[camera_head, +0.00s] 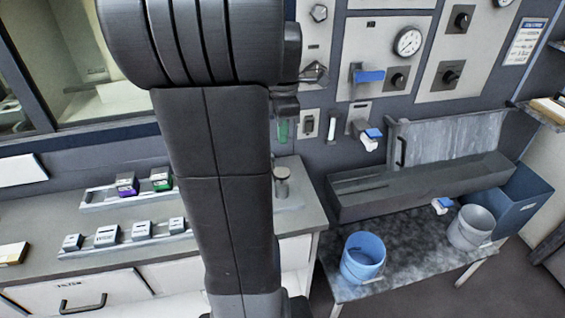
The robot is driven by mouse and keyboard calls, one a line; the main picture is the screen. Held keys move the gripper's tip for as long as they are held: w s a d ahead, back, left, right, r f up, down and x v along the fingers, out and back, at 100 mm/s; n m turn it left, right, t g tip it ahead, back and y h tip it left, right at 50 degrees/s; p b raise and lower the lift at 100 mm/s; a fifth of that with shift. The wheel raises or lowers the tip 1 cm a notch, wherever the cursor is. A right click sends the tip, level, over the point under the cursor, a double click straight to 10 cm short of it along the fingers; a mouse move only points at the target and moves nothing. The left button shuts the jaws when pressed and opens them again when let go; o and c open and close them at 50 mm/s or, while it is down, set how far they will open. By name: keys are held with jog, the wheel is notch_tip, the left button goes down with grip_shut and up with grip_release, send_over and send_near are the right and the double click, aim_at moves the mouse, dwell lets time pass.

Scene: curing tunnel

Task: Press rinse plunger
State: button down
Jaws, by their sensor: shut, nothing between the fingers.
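My arm (222,190) rises through the middle of the view, and its large joint fills the top left of centre. My gripper cannot be made out; the arm probably hides it. No part is clearly marked as the rinse plunger. A small grey cylinder with a knob on top (281,182) stands upright at the counter's right end, just right of my arm. A white fitting with a blue top (371,137) sticks out from the wall above the trough. Another blue-handled fitting (369,76) is on the panel above it. I see no contact with any of these.
A long grey trough (365,205) with a raised lid stands right, beside a blue bin (520,207). A blue bucket (362,258) and a grey bucket (471,228) stand on the low table (345,292). Small labelled blocks (107,236) line the counter (50,225) at left.

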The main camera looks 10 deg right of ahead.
notch_tip(320, 180, down, 10)
jog(key=shift+f+p, duration=0.1)
jog(key=shift+p, duration=0.35)
notch_tip(320, 180, down, 3)
jog(key=shift+r+b, duration=0.1)
jog(key=shift+b, duration=1)
jog(key=shift+s+a, duration=0.1)
jog(key=shift+r, duration=0.1)
jog(key=shift+r+p, duration=0.3)
jog(key=shift+p, duration=0.15)
notch_tip(320, 180, up, 14)
jog(key=p, duration=0.1)
jog(key=shift+f+p, duration=0.15)
jog(key=shift+p, duration=0.2)
